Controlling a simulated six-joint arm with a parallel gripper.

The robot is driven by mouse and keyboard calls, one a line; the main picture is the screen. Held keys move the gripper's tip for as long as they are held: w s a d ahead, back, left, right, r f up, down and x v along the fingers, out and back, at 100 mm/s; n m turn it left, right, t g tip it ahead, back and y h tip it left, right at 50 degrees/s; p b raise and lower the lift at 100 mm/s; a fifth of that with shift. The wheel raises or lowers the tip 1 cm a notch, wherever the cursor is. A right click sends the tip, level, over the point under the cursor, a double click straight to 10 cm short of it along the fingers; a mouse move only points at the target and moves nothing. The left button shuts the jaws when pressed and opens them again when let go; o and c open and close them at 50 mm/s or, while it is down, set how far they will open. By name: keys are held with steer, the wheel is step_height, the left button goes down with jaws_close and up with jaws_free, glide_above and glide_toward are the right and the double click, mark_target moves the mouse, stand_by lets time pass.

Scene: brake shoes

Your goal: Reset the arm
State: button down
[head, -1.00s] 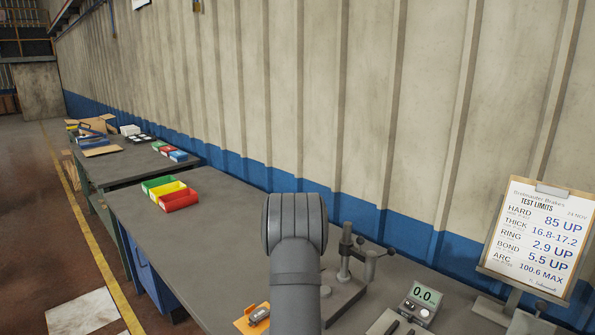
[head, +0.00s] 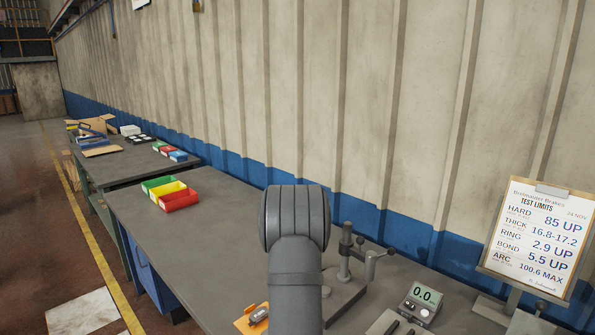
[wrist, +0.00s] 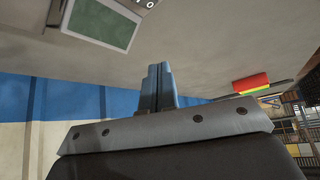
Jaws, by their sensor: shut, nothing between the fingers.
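My gripper (wrist: 158,88) shows in the wrist view with its two fingers together and nothing between them. It is clear of any object there. In the head view my grey arm link stands in the lower middle and hides part of the bench; the fingers do not show in that view.
A grey bench (head: 240,220) runs along the wall. It carries green, yellow and red bins (head: 179,201), a press-like stand (head: 345,265), a digital gauge (head: 421,302), an orange tray (head: 243,325) with a metal part, and a test-limits board (head: 535,240) at the right.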

steer(key=f, duration=0.1)
steer(key=f+g, duration=0.1)
steer(key=f, duration=0.1)
steer(key=f+g, duration=0.1)
steer(key=shift+w+a+f, duration=0.25)
steer(key=shift+w+a, duration=0.05)
steer(key=shift+w, duration=0.1)
steer(key=shift+f+g+h, duration=0.4)
steer(key=shift+f+g, duration=0.4)
steer(key=shift+s+d+f+g+h, duration=0.15)
steer(key=shift+f+g, duration=0.15)
steer(key=shift+f, duration=0.2)
steer(key=shift+s+d+f+g+h, duration=0.15)
steer(key=shift+f+g, duration=0.15)
steer(key=shift+f, duration=0.15)
steer(key=shift+w, duration=0.1)
steer(key=shift+a, duration=0.1)
steer(key=shift+a+r+t+y, duration=0.1)
steer(key=shift+r+t+y, duration=0.15)
steer(key=shift+r+t, duration=0.6)
steer(key=shift+a+r+t+y, duration=0.1)
steer(key=shift+r+t+y, duration=0.25)
steer(key=shift+r, duration=0.85)
steer(key=shift+s+d+f+t, duration=0.1)
steer(key=shift+d+f+t, duration=0.05)
steer(key=shift+f+t, duration=0.45)
steer(key=shift+s+d+f+t, duration=0.1)
steer(key=shift+d+f+t, duration=0.05)
steer(key=shift+f+t, duration=0.4)
